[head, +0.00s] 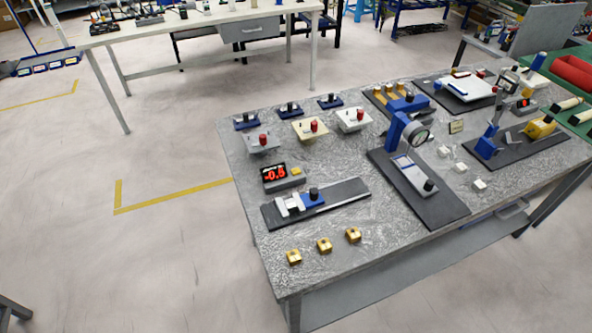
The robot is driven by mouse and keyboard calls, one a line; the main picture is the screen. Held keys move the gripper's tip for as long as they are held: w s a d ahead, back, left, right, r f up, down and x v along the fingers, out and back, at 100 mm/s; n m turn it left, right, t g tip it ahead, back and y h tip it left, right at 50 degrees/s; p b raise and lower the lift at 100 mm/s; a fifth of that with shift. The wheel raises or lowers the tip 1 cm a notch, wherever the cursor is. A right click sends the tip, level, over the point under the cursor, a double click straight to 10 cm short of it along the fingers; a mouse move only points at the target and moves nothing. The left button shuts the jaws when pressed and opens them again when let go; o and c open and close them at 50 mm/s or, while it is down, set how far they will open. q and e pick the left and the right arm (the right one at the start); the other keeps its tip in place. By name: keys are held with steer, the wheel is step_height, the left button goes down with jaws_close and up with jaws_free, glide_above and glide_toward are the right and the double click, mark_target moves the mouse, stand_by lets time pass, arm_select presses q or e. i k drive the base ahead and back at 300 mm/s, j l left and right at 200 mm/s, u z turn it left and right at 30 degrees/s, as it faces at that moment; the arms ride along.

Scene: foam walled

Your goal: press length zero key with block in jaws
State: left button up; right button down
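A length gauge (291,206) with pale jaws and a blue slide with a black knob lies on a dark mat (349,190) at the table's left side. I see no brass-coloured block between its jaws, but they are small and the gap is hard to make out. Behind it stands a grey readout box (291,183) with a display (274,173) showing red digits that look like -0.8. A yellow key (296,170) sits on the box, right of the display. Brass blocks (294,257), (324,245) and (353,235) stand in a row at the front edge. Neither gripper is in view.
A second dark mat with a blue dial-gauge stand (396,131) lies right of the gauge. Boxes with red knobs (263,141) and small blue fixtures (290,110) line the back left. White cubes (460,168) lie farther right. Bare tabletop surrounds the brass blocks.

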mark_target(296, 171)
steer(key=j+z, duration=0.2)
steer(key=z, duration=0.4)
steer(key=j+z, duration=0.35)
steer(key=j, duration=0.8)
steer(key=j+z, duration=0.3)
steer(key=j, duration=1.1)
steer(key=k+j, duration=0.15)
steer(key=j, duration=0.15)
